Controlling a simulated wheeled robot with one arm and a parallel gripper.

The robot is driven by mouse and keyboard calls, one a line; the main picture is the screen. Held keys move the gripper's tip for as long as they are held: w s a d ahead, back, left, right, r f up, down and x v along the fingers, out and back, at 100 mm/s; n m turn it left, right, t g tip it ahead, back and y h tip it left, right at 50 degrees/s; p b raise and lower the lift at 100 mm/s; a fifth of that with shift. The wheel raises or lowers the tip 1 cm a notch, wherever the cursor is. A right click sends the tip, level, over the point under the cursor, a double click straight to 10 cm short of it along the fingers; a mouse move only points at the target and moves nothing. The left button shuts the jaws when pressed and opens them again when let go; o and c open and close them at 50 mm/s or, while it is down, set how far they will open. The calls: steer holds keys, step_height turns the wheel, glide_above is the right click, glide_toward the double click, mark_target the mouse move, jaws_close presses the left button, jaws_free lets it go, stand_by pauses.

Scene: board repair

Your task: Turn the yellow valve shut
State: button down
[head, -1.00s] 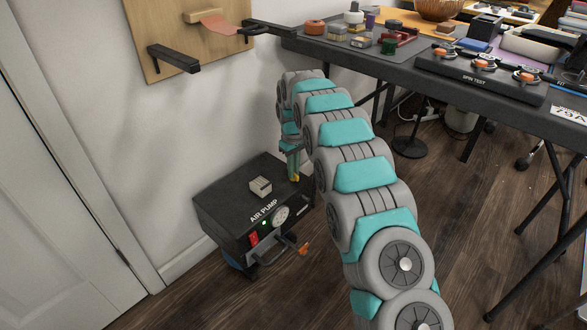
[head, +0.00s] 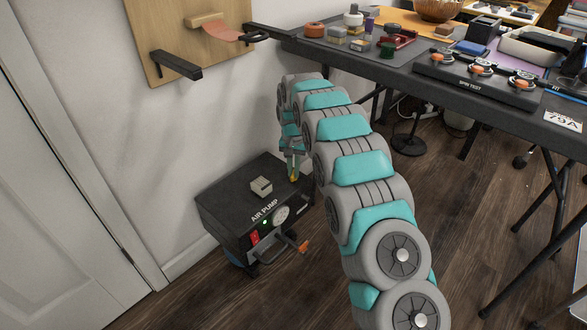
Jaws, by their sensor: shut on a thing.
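The yellow valve (head: 293,178) shows as a small yellow patch at the right rear of the black air pump's (head: 225,200) top. My gripper (head: 293,172) points down at it from above and is shut on it. The fingers cover most of the valve, so its exact angle is hidden. The pump stands on the floor by the wall. Its front has a red switch (head: 254,238), a small green light (head: 265,222) and a round gauge (head: 281,213).
A grey ribbed block (head: 261,186) sits on the pump's top. An orange-tipped hose fitting (head: 303,247) sticks out at the pump's front. A dark workbench (head: 400,70) with tools stands at the right. A wooden board (head: 165,45) with black brackets hangs above.

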steer(key=m, duration=0.5)
steer(key=shift+p, duration=0.3)
steer(key=shift+m, duration=0.3)
steer(key=c, duration=0.9)
jaws_free()
step_height(320, 180, up, 8)
steer(key=shift+f, duration=0.15)
